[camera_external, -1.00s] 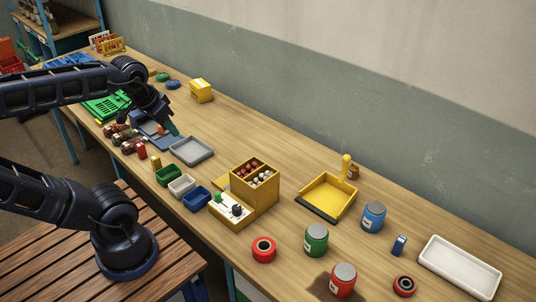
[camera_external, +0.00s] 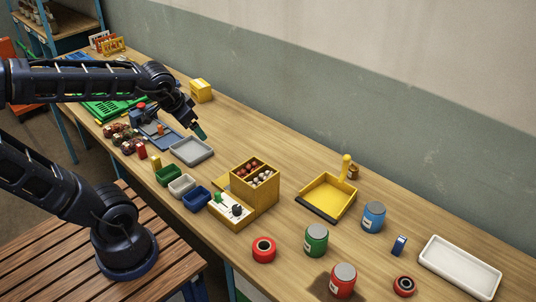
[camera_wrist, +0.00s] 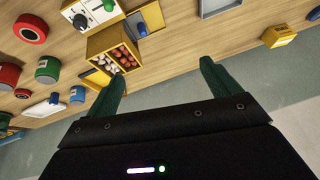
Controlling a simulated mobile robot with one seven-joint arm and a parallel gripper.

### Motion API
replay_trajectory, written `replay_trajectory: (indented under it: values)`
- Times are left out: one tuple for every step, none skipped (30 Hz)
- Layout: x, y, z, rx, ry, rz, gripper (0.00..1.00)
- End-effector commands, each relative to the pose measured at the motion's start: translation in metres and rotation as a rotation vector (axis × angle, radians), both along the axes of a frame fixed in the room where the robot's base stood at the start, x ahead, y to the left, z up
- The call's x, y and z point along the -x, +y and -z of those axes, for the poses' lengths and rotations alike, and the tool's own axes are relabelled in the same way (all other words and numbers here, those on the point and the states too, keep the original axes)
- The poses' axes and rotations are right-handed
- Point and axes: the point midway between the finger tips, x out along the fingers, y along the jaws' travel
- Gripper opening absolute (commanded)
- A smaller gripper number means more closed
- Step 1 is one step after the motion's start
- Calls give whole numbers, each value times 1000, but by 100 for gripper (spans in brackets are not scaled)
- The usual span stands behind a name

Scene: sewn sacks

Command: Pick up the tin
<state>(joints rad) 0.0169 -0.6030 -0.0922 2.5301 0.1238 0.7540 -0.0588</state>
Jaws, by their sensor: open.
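Three lidded tins stand on the workbench in the external view: a green tin (camera_external: 316,241), a red tin (camera_external: 342,284) and a blue tin (camera_external: 373,219). In the wrist view the green tin (camera_wrist: 47,72), the red tin (camera_wrist: 9,77) and the blue tin (camera_wrist: 77,94) show at the left. The task does not say which tin is meant. My gripper (camera_external: 201,133) is above the bench near the grey tray, well left of the tins. Its two green fingers (camera_wrist: 163,75) are apart with nothing between them.
A yellow compartment box (camera_external: 262,193) stands between my gripper and the tins. A yellow dustpan (camera_external: 330,195) lies behind the green tin.

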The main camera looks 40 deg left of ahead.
Motion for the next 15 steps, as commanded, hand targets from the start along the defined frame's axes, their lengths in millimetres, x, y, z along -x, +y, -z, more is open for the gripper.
replay_trajectory:
  values:
    - [-13,-7,7,-22,-6,26,88]
    - [-21,-11,10,-35,-15,43,88]
    - [-31,-17,14,-51,-27,67,88]
    - [-38,-23,17,-61,-36,86,88]
    - [-45,-28,21,-71,-44,106,88]
    - [-55,-36,26,-82,-56,133,88]
    - [-61,-42,30,-89,-65,155,88]
    - [-68,-48,34,-95,-73,176,88]
    - [-76,-57,39,-102,-84,207,88]
    - [-82,-64,44,-105,-93,229,88]
    - [-88,-71,48,-108,-99,253,88]
    - [-95,-81,54,-111,-110,286,88]
    - [-100,-89,59,-110,-117,310,88]
    - [-104,-97,64,-109,-124,336,88]
    - [-110,-108,71,-105,-133,369,88]
